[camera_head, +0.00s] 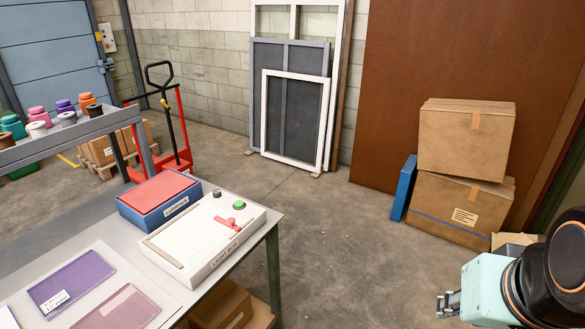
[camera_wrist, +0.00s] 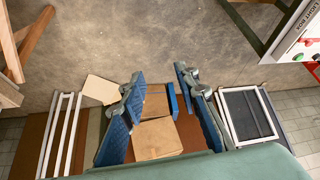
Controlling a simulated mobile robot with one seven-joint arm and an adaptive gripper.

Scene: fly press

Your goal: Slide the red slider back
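The white light box (camera_head: 190,240) lies on the grey table in the head view. The small red slider (camera_head: 229,223) is on its top, near the front right edge, below a green button (camera_head: 239,205). My gripper (camera_head: 447,304) is at the lower right of the head view, well to the right of the table and far from the slider. The wrist view shows its two fingers (camera_wrist: 159,84) spread apart with nothing between them.
A purple sheet (camera_head: 72,280) lies at the table's front left. A raised shelf (camera_head: 75,135) holds several jars. Stacked cartons (camera_head: 466,140) stand at right. Floor between table and cartons is clear.

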